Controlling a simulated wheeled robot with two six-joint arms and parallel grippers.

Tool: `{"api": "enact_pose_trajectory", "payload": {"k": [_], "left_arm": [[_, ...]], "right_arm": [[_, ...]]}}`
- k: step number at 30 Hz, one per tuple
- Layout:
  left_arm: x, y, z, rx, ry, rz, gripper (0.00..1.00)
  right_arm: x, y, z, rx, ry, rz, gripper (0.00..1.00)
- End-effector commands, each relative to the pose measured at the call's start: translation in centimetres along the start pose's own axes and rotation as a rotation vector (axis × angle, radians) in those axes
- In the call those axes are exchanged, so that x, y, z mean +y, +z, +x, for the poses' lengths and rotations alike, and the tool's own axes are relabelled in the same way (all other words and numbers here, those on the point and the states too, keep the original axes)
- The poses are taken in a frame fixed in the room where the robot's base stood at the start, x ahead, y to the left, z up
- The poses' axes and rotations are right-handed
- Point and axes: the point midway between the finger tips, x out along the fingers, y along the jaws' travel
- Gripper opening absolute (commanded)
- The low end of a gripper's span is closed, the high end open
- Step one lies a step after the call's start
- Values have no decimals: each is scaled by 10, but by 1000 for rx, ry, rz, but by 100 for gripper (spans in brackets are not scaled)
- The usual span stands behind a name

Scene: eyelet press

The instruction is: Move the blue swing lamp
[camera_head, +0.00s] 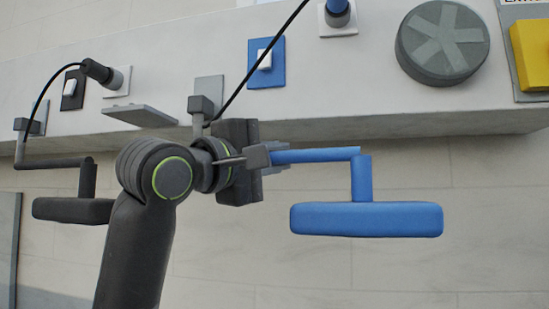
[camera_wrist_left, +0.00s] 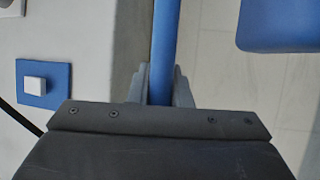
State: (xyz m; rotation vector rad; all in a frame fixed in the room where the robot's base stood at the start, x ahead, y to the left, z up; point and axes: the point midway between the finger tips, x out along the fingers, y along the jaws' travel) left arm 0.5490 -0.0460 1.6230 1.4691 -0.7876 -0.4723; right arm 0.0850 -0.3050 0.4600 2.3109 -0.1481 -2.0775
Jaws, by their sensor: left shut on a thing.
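The blue swing lamp (camera_head: 366,219) hangs out in front of the bench edge at centre right in the head view. Its horizontal blue arm (camera_head: 318,155) runs left into my left gripper (camera_head: 264,157), and a short drop joins it to the wide blue head. My left gripper is shut on the blue arm. In the left wrist view the blue arm (camera_wrist_left: 164,45) passes between the fingers (camera_wrist_left: 160,88), and the blue head (camera_wrist_left: 280,22) shows at top right. My right gripper is not in view.
A dark swing lamp (camera_head: 72,210) hangs at the left. Along the ledge are a blue-plated switch (camera_head: 266,62), a dark-plated switch (camera_head: 72,89), a grey flap (camera_head: 140,116), a round grey knob (camera_head: 442,43) and a yellow block (camera_head: 533,52). Black cables run above. Space right of the blue head is clear.

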Motion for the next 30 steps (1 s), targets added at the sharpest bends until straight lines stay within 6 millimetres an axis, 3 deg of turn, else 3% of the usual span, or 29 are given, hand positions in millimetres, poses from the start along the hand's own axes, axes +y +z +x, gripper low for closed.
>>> {"api": "enact_pose_trajectory", "payload": {"k": [1,5,17,20,30], "left_arm": [[-1,0,0,-1,-3,-2,22],[-1,0,0,-1,-2,-2,39],[-1,0,-8,-2,2,1,40],[-2,0,-23,0,4,3,40],[-4,-1,-103,3,3,5,40]], "right_arm": [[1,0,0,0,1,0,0],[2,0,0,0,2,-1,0],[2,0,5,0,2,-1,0],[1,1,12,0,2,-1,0],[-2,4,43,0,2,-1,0]]}}
